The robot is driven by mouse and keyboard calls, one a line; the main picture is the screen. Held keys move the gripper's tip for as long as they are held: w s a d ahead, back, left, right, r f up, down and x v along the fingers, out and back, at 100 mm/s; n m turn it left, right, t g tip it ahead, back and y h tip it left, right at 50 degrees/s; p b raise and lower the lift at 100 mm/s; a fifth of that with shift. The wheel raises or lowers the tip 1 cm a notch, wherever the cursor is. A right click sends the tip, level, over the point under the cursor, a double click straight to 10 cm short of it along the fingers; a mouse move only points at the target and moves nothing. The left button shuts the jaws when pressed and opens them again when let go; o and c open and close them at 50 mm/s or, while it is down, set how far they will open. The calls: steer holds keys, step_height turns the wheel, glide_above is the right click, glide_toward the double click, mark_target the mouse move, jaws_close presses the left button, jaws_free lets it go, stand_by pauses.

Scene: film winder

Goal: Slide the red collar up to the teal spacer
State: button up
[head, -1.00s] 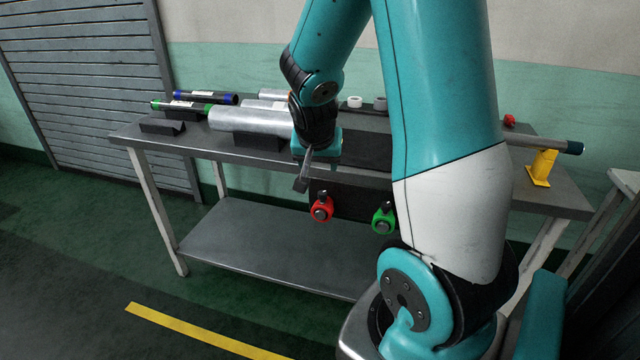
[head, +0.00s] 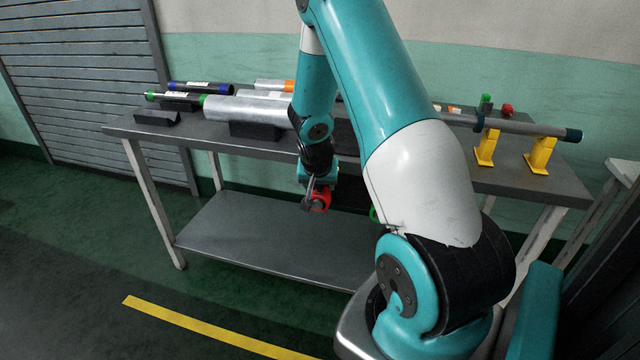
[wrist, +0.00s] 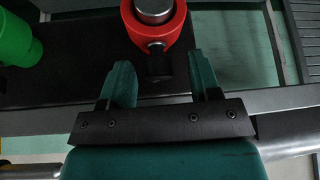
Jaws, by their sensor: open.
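The red collar (head: 322,199) is in front of the table's black panel, below the tabletop. In the wrist view the red collar (wrist: 128,22) sits around a steel pin (wrist: 154,10), and its black knob (wrist: 158,62) points toward my gripper. My gripper (wrist: 159,72) is open, its fingertips on either side of the knob with gaps showing. In the head view my gripper (head: 311,192) partly covers the collar.
A green collar (wrist: 18,40) is beside the red one, mostly hidden by my arm in the head view. The rod (head: 525,127) rests on yellow stands (head: 541,156). Rollers and tubes (head: 245,112) lie on the tabletop's left side. The lower shelf (head: 250,235) is bare.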

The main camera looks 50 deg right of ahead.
steer(key=shift+w+d+f, duration=0.1)
steer(key=shift+d+f, duration=0.1)
steer(key=shift+f, duration=0.15)
jaws_close()
steer(key=shift+a, duration=0.1)
steer(key=shift+a, duration=0.1)
steer(key=shift+s+a, duration=0.3)
steer(key=shift+a, duration=0.35)
steer(key=shift+s+a, duration=0.3)
steer(key=shift+a, duration=0.3)
steer(key=shift+s+a+b, duration=0.1)
steer(key=shift+s+a, duration=0.15)
steer(key=shift+a, duration=0.35)
steer(key=shift+s+a+b, duration=0.15)
steer(key=shift+s+a, duration=0.1)
steer(key=shift+a, duration=0.4)
steer(key=shift+s+a+b, duration=0.1)
steer(key=shift+s+a, duration=0.15)
steer(key=shift+a, duration=0.35)
